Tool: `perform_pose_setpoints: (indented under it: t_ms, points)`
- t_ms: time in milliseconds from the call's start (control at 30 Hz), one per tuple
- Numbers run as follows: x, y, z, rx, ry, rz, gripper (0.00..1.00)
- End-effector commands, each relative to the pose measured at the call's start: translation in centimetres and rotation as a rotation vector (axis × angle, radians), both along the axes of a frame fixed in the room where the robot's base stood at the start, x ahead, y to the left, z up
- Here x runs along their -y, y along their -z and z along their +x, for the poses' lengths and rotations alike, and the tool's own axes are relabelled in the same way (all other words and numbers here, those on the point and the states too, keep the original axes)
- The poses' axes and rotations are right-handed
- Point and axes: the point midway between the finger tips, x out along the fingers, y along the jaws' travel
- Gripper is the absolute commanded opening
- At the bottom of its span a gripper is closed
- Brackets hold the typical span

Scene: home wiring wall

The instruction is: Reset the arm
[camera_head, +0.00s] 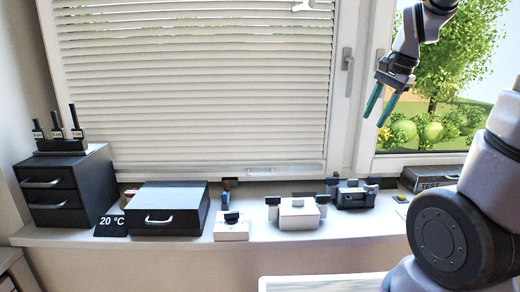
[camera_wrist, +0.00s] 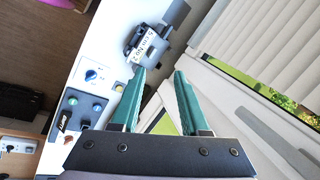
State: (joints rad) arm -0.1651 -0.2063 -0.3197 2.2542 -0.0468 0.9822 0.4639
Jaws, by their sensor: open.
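My gripper (camera_head: 380,108) is raised in the air at the upper right of the head view, in front of the right window pane. Its two green fingers are apart, with nothing between them. In the wrist view the gripper (camera_wrist: 162,85) also shows open and empty. Its fingers are well above the sill and touch nothing that I can see. My arm runs along the right side of the head view.
On the white sill (camera_head: 200,250) stand a black drawer cabinet (camera_head: 60,183), a black box (camera_head: 168,208), a "20 °C" sign (camera_head: 112,225), a white knob box (camera_head: 231,228) and a white device (camera_head: 298,213). A window handle (camera_head: 347,60) sticks out left of my gripper.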

Motion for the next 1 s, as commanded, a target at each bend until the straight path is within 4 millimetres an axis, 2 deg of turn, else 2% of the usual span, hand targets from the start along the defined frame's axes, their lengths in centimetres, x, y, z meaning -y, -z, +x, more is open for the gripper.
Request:
perform_pose_setpoints:
  t_ms: [33, 200, 300, 433, 600, 1000]
  points:
    - [-0.8, -1.5, -1.5, 0.06, -0.064, -0.009, 0.45]
    - [-3.4, -4.5, -6.3, 0.235, -0.285, -0.089, 0.45]
    - [-4.6, -5.4, -8.8, 0.32, -0.392, -0.155, 0.45]
    - [-5.6, -6.0, -11.0, 0.393, -0.49, -0.231, 0.45]
    - [-6.1, -6.1, -12.2, 0.43, -0.544, -0.279, 0.45]
    - [-6.2, -6.1, -12.2, 0.43, -0.544, -0.28, 0.45]
